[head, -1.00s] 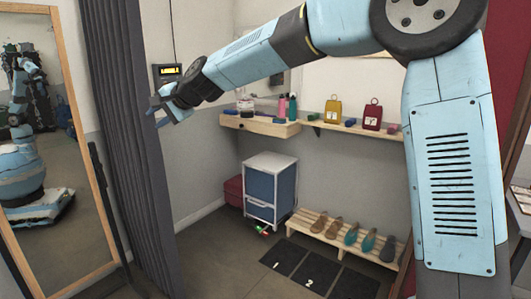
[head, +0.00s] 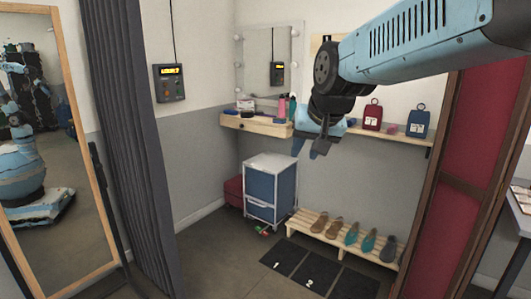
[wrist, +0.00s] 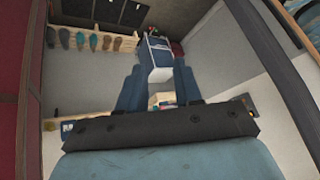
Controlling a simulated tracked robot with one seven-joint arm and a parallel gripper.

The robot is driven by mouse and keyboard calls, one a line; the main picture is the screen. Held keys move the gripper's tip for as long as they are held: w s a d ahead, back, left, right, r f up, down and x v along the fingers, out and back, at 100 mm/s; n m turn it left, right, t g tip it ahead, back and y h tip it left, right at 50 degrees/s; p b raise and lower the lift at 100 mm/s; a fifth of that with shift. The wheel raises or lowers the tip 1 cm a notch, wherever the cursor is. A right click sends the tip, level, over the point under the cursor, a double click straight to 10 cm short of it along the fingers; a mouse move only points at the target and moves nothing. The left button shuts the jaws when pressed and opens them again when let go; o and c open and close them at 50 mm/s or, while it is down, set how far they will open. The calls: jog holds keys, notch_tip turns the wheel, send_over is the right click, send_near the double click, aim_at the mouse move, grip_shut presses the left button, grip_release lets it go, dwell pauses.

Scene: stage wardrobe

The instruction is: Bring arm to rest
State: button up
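My arm (head: 440,40) reaches in from the upper right of the head view, its wrist bent downward. My gripper (head: 318,152) hangs in the air in front of the wall shelf, fingers pointing down, touching nothing that I can see. In the wrist view my gripper (wrist: 160,80) has its two blue fingers apart with a clear gap. Nothing is held between them; the floor and drawer cabinet show far beyond.
A control box (head: 170,82) with a lit display hangs on the left wall beside the grey curtain (head: 125,140). The drawer cabinet (head: 265,186) and shoe rack (head: 330,236) stand below. A red panel (head: 480,150) is close on the right. The middle floor is open.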

jog(key=s+d+f+h, duration=0.1)
jog(key=s+d+f, duration=0.1)
jog(key=s+d, duration=0.5)
jog(key=s+d+f+g+h, duration=0.1)
jog(key=s+d+f, duration=0.2)
jog(key=s+d, duration=0.4)
jog(key=shift+s+d+f, duration=0.25)
jog(key=shift+s+f, duration=0.05)
jog(key=shift+f, duration=0.05)
dwell(0.5)
